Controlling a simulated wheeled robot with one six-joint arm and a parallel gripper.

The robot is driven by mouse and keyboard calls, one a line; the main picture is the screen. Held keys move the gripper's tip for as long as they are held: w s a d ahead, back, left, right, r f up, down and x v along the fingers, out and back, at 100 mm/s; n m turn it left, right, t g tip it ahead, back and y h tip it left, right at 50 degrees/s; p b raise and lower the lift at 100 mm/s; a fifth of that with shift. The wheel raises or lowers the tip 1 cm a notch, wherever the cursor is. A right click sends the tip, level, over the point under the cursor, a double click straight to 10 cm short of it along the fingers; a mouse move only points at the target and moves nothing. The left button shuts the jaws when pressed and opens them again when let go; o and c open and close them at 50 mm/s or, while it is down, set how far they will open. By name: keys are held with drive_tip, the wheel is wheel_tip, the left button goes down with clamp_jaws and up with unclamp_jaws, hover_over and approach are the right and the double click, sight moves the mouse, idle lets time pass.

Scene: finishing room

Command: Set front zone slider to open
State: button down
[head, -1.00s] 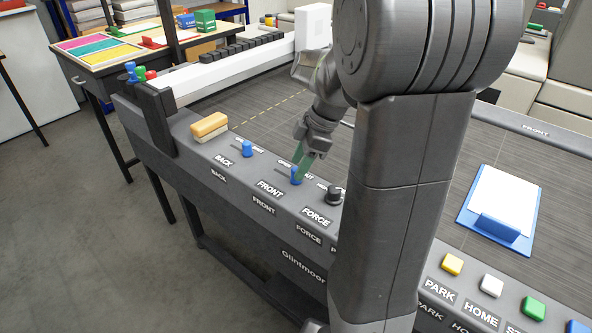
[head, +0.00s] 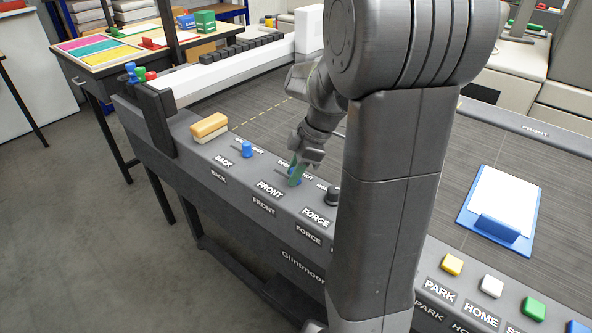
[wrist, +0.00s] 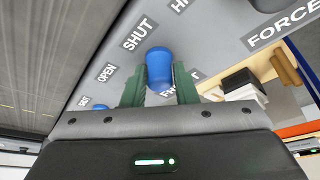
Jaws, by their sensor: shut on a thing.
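The front zone slider's blue knob (wrist: 159,66) stands upright between the green fingers of my gripper (wrist: 160,88) in the wrist view. The gripper is shut on it. The SHUT label (wrist: 140,33) is close beside the knob, and the OPEN label (wrist: 105,72) lies farther to the left. In the head view my gripper (head: 295,174) is down at the panel above the FRONT label (head: 270,190), and its fingers mostly hide the knob. The slot under the knob is hidden, so its exact position along it is hard to tell.
The back slider's blue knob (head: 247,149) stands to the left, and a dark FORCE knob (head: 334,195) to the right. A tan and cream block (head: 209,127) rests on the panel's left end. A blue clipboard (head: 497,212) lies on the bed at right.

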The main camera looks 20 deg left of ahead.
sight(270, 171)
drive_tip(key=a, duration=0.2)
drive_tip(key=w+a, duration=0.1)
drive_tip(key=a, duration=0.3)
drive_tip(key=shift+w, duration=0.25)
drive_tip(key=shift+r, duration=0.1)
drive_tip(key=c, duration=1.1)
unclamp_jaws()
drive_tip(key=shift+a, duration=0.1)
drive_tip(key=shift+c, duration=0.2)
drive_tip(key=v, duration=1.3)
drive_tip(key=shift+r, duration=0.35)
drive_tip(key=shift+f, duration=0.1)
